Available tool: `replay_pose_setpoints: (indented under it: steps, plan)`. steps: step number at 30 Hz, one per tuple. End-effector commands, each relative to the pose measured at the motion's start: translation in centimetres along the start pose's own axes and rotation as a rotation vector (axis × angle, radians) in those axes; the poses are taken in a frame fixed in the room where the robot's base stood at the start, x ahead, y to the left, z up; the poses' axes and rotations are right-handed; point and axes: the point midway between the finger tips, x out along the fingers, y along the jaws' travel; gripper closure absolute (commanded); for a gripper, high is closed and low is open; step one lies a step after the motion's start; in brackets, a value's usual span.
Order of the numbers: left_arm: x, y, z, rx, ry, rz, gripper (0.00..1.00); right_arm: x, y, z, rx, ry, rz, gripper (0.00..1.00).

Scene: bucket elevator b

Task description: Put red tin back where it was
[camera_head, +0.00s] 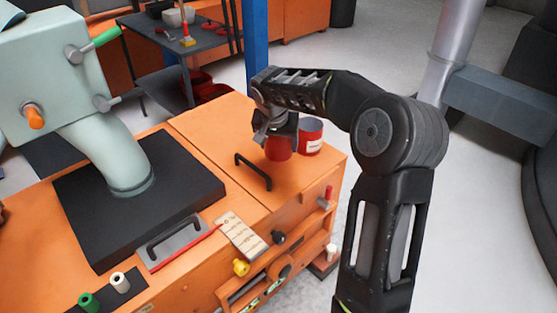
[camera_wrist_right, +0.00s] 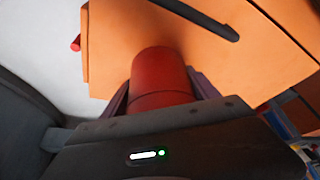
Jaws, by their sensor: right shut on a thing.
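My right gripper (camera_head: 276,130) is above the right part of the orange workbench (camera_head: 215,125), pointing down. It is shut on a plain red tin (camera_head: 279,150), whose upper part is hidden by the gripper. In the right wrist view the red tin (camera_wrist_right: 158,72) sits between the two fingers, with the orange bench top behind it. I cannot tell whether the tin touches the bench. A second red tin with a white label (camera_head: 311,137) stands just right of the held one, near the bench's far right corner. My left gripper is not in view.
A black handle (camera_head: 253,171) rises from the bench top, left of and nearer than the held tin. A pale green machine (camera_head: 110,150) stands on a black plate (camera_head: 165,205) at the left. A blue post (camera_head: 256,45) stands behind the bench. Bench top around the handle is clear.

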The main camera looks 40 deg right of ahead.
Motion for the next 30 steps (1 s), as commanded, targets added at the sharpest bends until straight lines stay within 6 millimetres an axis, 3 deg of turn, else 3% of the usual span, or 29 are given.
replay_pose_setpoints:
  steps: [8, 18, 30]
  plan:
    - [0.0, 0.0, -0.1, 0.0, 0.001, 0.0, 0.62, 0.1, 0.0, 0.0, 0.0, 0.001, -0.001, 0.77]
    - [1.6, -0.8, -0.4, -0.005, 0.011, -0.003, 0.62, 4.4, 0.0, 1.8, 0.0, 0.0, -0.001, 0.77]
    - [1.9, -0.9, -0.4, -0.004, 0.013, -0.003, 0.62, 4.8, -0.1, 2.0, 0.0, 0.001, -0.001, 0.77]
